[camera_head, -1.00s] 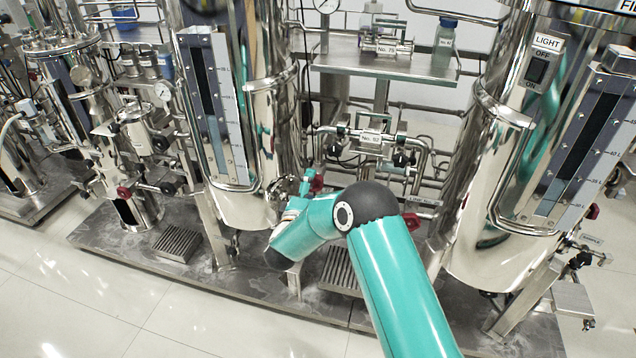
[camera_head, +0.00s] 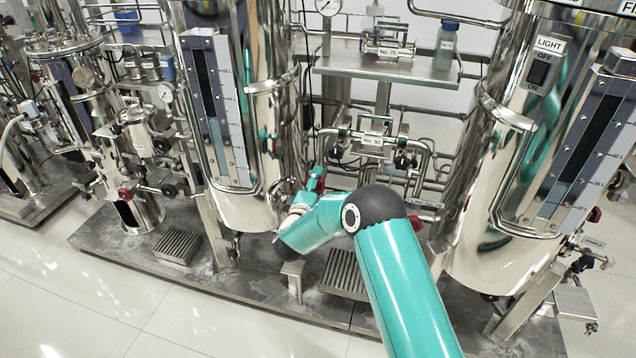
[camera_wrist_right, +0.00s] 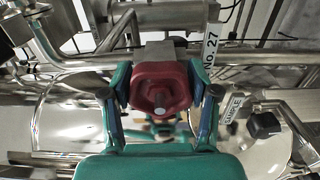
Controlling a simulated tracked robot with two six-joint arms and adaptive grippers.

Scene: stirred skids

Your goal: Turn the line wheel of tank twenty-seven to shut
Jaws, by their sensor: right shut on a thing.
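The dark red line wheel (camera_wrist_right: 160,88) sits between the two fingers of my right gripper (camera_wrist_right: 161,98) in the right wrist view. The fingers are shut on it from both sides. A white label reading "No. 27" (camera_wrist_right: 210,52) stands upright just right of the wheel. In the head view my right gripper (camera_head: 315,182) is beside the lower part of a steel tank (camera_head: 250,209), with the wheel mostly hidden there. My left gripper is not in view.
A large steel tank (camera_head: 475,200) with a light switch stands at the right. Pipework labelled "No. 92" (camera_head: 372,141) runs between the tanks. A shelf (camera_head: 340,66) is above it. Other red handles show at the left (camera_head: 124,194) and right (camera_head: 414,222). Open floor lies at front left.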

